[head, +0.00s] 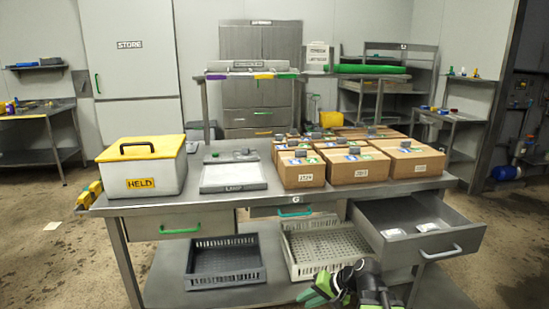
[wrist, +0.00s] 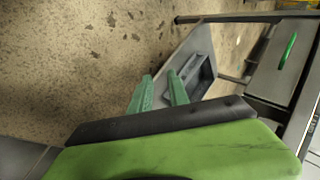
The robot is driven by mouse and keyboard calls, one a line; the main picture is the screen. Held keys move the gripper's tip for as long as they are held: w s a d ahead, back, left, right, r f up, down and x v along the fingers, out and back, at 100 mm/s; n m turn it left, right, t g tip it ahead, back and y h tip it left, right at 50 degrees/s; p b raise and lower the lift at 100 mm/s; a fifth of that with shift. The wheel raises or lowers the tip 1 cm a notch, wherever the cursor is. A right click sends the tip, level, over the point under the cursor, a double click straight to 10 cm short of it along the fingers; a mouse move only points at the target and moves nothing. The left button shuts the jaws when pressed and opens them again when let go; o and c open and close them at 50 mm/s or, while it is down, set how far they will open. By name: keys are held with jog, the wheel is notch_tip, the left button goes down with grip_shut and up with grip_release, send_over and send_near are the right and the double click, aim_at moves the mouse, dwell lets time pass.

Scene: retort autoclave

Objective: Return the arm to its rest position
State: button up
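My gripper (head: 314,294) is low in front of the steel workbench (head: 275,206), at the bottom of the head view. My dark arm folds beside it at the lower right. In the wrist view the two green fingers of my gripper (wrist: 161,83) stand apart with nothing between them. They point past the bench's lower shelf toward the stained floor. No contact between the gripper and the bench shows.
An open drawer (head: 395,243) juts from the bench at the right, holding white packets. A dark crate (head: 224,279) and a pale crate (head: 290,270) sit on the lower shelf. Cardboard boxes (head: 300,181) and a yellow-lidded HELD bin (head: 165,188) stand on top.

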jog(key=s+a+f+n+g+h, duration=0.2)
jog(key=s+f+h, duration=0.1)
jog(key=s+f, duration=0.1)
jog(key=s+d+n+g+h+p, duration=0.1)
jog(key=s+d+h, duration=0.1)
jog(key=d, duration=0.2)
jog(key=s+d+g+h, duration=0.1)
jog(key=s+d+h, duration=0.1)
jog(key=d+h, duration=0.15)
notch_tip(320, 180, up, 25)
jog(key=y+p, duration=0.1)
jog(key=p, duration=2.4)
jog(key=shift+w+d+p, duration=0.25)
jog(key=shift+w+p, duration=0.05)
jog(key=shift+w, duration=0.05)
